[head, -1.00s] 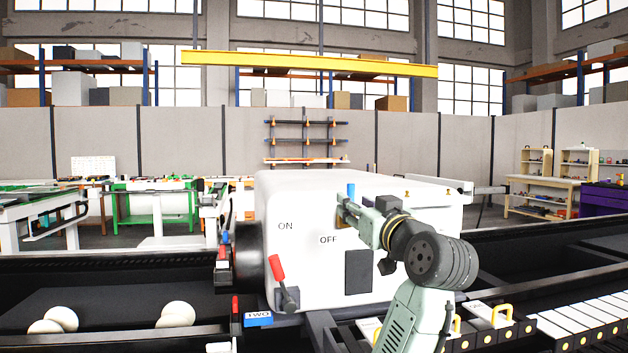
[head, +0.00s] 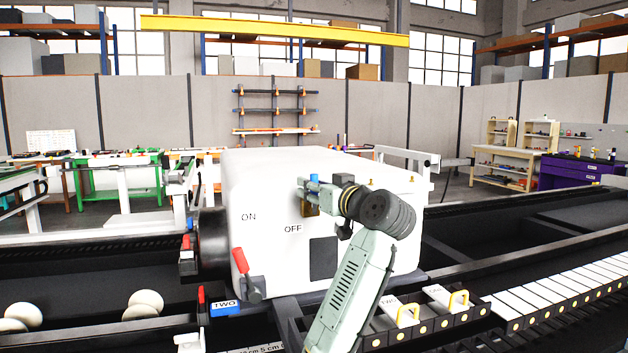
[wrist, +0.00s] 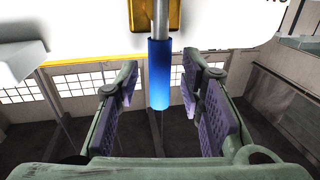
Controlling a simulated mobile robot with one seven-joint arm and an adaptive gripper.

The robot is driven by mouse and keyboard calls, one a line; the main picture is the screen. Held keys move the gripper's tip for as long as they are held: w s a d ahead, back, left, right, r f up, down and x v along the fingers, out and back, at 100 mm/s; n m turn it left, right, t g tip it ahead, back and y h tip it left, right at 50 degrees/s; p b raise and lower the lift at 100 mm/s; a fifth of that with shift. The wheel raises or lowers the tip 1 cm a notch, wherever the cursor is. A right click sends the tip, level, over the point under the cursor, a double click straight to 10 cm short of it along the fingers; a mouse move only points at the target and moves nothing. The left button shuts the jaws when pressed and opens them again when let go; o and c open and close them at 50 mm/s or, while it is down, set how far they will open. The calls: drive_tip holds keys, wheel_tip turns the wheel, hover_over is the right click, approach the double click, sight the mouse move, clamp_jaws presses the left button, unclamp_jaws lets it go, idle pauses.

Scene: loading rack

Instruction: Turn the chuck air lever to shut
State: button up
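A lever with a blue handle (wrist: 159,75) on a metal stem comes out of a brass-coloured block (wrist: 158,14) in the wrist view. In the head view its blue end (head: 314,178) shows above the brass block (head: 309,209) on the white machine housing (head: 270,175). The handle points up there. My gripper (wrist: 162,120) is open, with a purple-padded finger on either side of the handle in the picture. Neither pad appears to touch it. In the head view my gripper (head: 312,188) is at the lever and partly hides it. The housing has printed "ON" (head: 248,217) and "OFF" (head: 293,228).
A second lever with a red handle (head: 241,261) stands at the housing's lower left, near a blue "TWO" label (head: 226,307). The dark chuck (head: 210,237) is to the left. A tray with yellow-handled blocks (head: 435,308) lies at the lower right.

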drive_tip(key=shift+w+a, duration=0.15)
drive_tip(key=shift+w, duration=0.2)
drive_tip(key=shift+c, duration=0.2)
clamp_jaws()
